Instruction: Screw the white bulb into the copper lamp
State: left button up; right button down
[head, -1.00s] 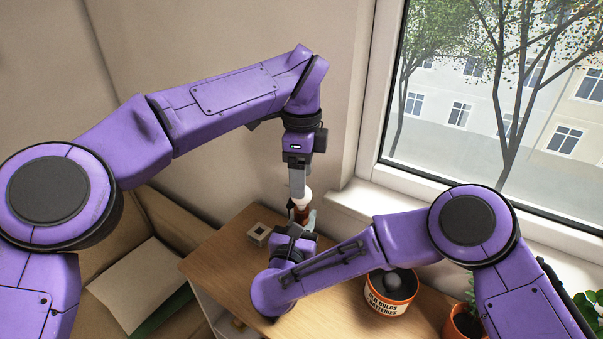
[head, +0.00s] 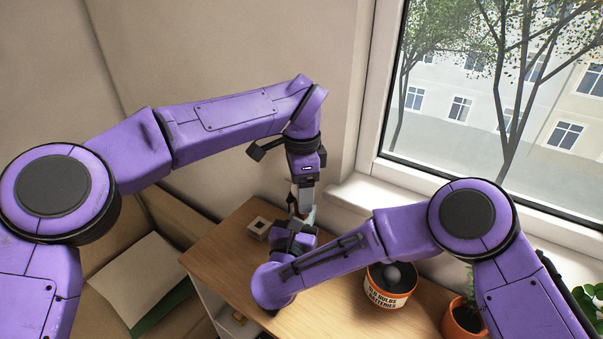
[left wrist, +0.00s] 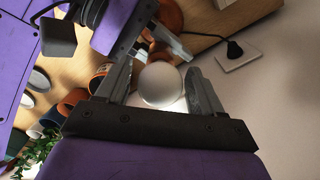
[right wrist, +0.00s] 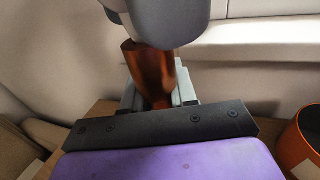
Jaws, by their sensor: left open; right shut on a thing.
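The white bulb (left wrist: 160,84) is a round globe between the fingers of my left gripper (left wrist: 159,72). There is a small gap at its sides, and the fingers are open. In the head view the left gripper (head: 302,211) points down over the table, and its fingers hide the bulb. The copper lamp (right wrist: 148,72) stands upright in my right gripper (right wrist: 157,95), which is shut on it low down. In the right wrist view the left gripper's grey fingers cover the lamp's top, so how the bulb sits in it cannot be seen.
An orange-banded can (head: 388,302) marked for old bulbs and batteries stands right of my right forearm. A potted plant (head: 463,322) is farther right. The wall and window sill (head: 350,202) are close behind.

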pick_arm(q)
jog(key=shift+f, duration=1.25)
